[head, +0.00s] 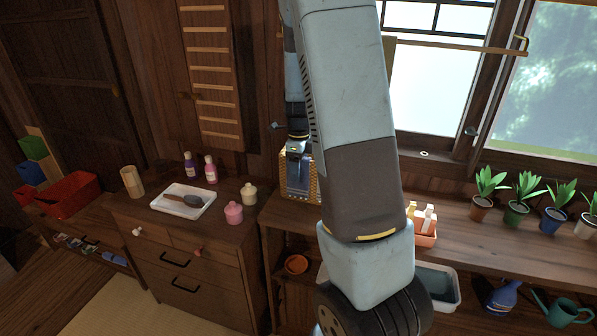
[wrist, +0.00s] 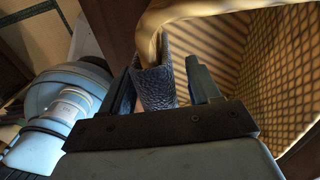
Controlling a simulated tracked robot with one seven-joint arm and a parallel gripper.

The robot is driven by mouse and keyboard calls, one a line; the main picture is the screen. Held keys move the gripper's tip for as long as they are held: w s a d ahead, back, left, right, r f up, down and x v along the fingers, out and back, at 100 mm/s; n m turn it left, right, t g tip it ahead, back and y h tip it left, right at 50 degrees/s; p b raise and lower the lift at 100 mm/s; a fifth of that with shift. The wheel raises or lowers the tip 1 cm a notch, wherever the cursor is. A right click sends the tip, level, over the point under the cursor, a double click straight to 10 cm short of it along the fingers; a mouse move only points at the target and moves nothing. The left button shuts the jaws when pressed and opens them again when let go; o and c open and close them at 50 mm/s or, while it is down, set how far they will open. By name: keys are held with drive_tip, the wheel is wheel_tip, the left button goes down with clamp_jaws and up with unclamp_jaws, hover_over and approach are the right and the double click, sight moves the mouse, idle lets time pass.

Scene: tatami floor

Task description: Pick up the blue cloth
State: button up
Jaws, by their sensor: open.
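The blue cloth (wrist: 156,88) shows in the wrist view as a grey-blue, finely patterned strip hanging over the pale rim of a woven basket (wrist: 285,65). My gripper (wrist: 162,76) is open, with one finger on each side of the cloth's hanging part. I cannot tell whether either finger touches it. In the head view, my gripper (head: 297,150) is at the woven basket (head: 314,185), partly behind my arm. The cloth cannot be told apart from the gripper there, and much of the basket is hidden.
The basket stands by the wall on a long wooden bench (head: 470,230). Left of it, a drawer cabinet (head: 190,265) carries a white tray (head: 183,201), bottles and jars. Potted plants (head: 524,198) line the bench at right. A grey bin (head: 440,287) and watering can (head: 566,309) sit below.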

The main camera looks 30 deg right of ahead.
drive_tip(key=shift+c, duration=0.4)
drive_tip(key=c, duration=0.9)
drive_tip(key=shift+c, duration=0.2)
